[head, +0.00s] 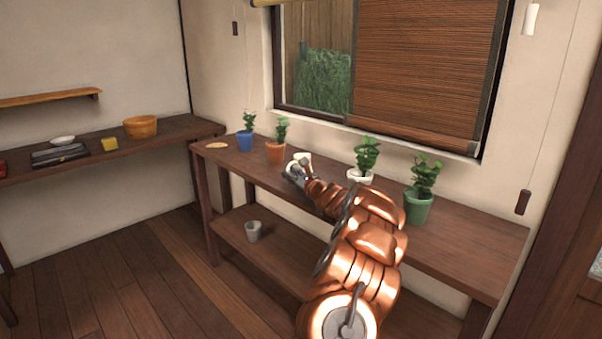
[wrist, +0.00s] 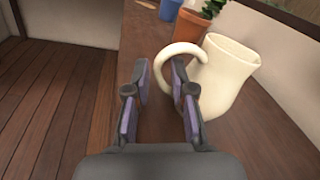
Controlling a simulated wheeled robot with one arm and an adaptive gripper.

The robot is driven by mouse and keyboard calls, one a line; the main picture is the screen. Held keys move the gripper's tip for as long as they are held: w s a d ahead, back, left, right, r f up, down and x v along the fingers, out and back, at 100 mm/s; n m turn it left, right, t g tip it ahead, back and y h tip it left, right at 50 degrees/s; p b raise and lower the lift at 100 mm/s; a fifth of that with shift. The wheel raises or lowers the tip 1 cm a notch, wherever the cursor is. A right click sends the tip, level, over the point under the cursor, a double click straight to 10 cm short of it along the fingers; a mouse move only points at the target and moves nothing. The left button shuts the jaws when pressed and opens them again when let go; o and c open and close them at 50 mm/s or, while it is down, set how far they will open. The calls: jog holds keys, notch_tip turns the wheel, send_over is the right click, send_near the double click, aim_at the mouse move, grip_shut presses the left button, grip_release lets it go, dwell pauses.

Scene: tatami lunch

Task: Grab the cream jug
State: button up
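The cream jug (wrist: 226,78) stands upright on the wooden bench in the wrist view, with its curved handle turned to the left. In the head view the jug (head: 299,159) shows only partly, just beyond the end of my arm. My gripper (wrist: 157,72) is open, its two fingers apart with nothing clearly held between them. The right fingertip is right by the handle's lower end; I cannot tell whether it touches. The jug's body is to the right of the fingers. In the head view my gripper (head: 293,172) is small and its fingers are hard to make out.
On the bench (head: 460,254) stand a blue pot (head: 245,143), an orange pot (head: 276,152), a white pot (head: 360,177) and a green pot (head: 417,208), all with plants. A grey cup (head: 253,231) is on the lower shelf. A wooden bowl (head: 140,127) sits on the left table.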

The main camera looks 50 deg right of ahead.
jog(key=shift+w+d, duration=0.1)
jog(key=shift+w, duration=0.8)
grip_shut()
